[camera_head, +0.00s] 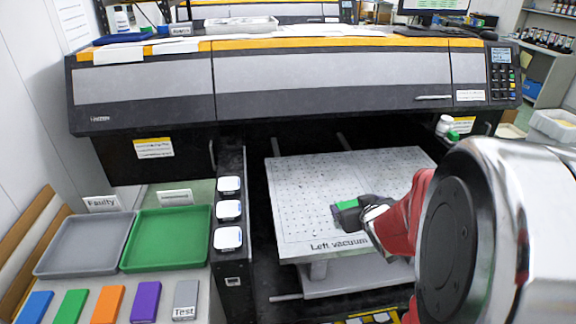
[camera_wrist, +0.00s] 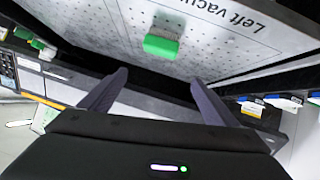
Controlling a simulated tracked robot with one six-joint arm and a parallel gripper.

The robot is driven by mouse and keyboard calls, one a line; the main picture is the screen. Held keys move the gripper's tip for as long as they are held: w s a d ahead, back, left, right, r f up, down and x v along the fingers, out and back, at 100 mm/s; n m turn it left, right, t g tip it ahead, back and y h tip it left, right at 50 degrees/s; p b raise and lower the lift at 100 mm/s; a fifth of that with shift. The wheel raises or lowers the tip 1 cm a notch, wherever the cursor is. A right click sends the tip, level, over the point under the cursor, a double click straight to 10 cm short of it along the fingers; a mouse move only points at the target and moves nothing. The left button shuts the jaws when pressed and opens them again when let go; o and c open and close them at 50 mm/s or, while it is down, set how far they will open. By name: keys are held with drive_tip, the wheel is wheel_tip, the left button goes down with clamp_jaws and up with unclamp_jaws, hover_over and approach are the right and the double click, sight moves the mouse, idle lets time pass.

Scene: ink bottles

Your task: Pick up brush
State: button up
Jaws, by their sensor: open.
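A small green block with a paler lower face, which may be the brush (camera_wrist: 161,46), lies on the white perforated plate labelled "Left vacuum" (camera_wrist: 100,22). Its green top also shows in the head view (camera_head: 346,204), partly hidden by my gripper (camera_head: 352,217). In the wrist view, my gripper (camera_wrist: 159,78) is open and empty. Its two dark fingers are spread wide, with the block beyond their tips and roughly between them. No contact with the block is visible. I cannot make out bristles or a handle.
A large printer (camera_head: 290,85) stands behind and above the plate (camera_head: 310,170). At left are a grey tray (camera_head: 85,262), a green tray (camera_head: 168,255) and several coloured blocks.

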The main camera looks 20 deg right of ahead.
drive_tip(key=shift+t+y, duration=0.6)
drive_tip(key=shift+t, duration=0.3)
drive_tip(key=d+f, duration=0.2)
drive_tip(key=f, duration=0.1)
drive_tip(key=d+f, duration=0.1)
drive_tip(key=shift+s+f, duration=0.3)
drive_tip(key=shift+s+f+y, duration=0.2)
drive_tip(key=shift+f+y, duration=0.15)
drive_tip(key=shift+y, duration=0.05)
drive_tip(key=shift+t, duration=0.3)
